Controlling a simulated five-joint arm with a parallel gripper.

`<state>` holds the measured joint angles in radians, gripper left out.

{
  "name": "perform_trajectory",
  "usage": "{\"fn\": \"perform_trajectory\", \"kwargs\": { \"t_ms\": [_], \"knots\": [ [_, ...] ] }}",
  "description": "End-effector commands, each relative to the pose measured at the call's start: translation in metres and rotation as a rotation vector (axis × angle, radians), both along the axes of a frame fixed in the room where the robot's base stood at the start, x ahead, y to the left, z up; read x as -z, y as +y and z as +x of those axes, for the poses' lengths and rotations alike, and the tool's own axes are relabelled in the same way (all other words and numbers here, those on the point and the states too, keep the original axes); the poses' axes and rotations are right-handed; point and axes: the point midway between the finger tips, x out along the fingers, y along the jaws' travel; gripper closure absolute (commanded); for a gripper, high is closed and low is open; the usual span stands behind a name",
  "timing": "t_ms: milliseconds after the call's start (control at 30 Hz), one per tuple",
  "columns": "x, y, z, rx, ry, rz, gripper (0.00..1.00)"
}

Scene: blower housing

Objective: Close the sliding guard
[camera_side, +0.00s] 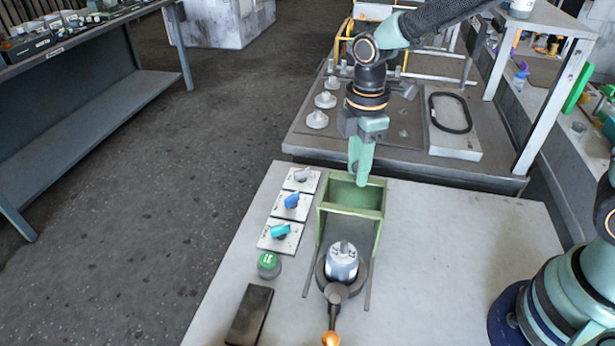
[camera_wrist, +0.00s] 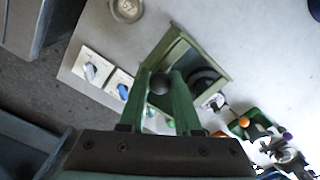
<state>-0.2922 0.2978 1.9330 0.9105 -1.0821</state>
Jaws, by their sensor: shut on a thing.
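The sliding guard (camera_side: 352,212) is a green open frame on the light table. It sits at the far end of two thin rails that run toward the near edge. A silver-grey cylindrical part (camera_side: 342,262) on a dark round base stands between the rails, in front of the guard and uncovered. My gripper (camera_side: 361,180) reaches down at the guard's far side. In the wrist view, my green fingers (camera_wrist: 161,80) are closed around a dark round knob (camera_wrist: 160,83) beside the green guard frame (camera_wrist: 218,66). The knob is hidden in the side view.
Three plates with blue and grey rotary knobs (camera_side: 290,204) lie left of the guard. A green button (camera_side: 268,262), a dark block (camera_side: 250,315) and an orange-tipped lever (camera_side: 331,338) are nearer.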

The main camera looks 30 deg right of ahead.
Motion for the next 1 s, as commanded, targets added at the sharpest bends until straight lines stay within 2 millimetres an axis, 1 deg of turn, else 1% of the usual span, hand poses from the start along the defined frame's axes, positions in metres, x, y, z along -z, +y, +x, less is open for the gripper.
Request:
{"fn": "perform_trajectory", "kwargs": {
  "t_ms": [367, 467, 567, 700, 800, 900, 1000],
  "knots": [
    [-0.001, 0.0, 0.0, 0.001, 0.0, 0.0, 1.0],
    [-0.001, 0.004, -0.003, -0.001, 0.0, 0.0, 1.0],
    [-0.002, 0.017, -0.016, -0.006, 0.0, 0.0, 1.0],
    [-0.001, 0.043, -0.043, -0.009, 0.0, 0.0, 1.0],
    [-0.001, 0.059, -0.058, -0.008, -0.001, 0.001, 1.0],
    [-0.001, 0.069, -0.068, -0.004, -0.001, 0.001, 1.0],
    [-0.001, 0.074, -0.073, -0.002, -0.001, 0.001, 1.0]
  ]
}}
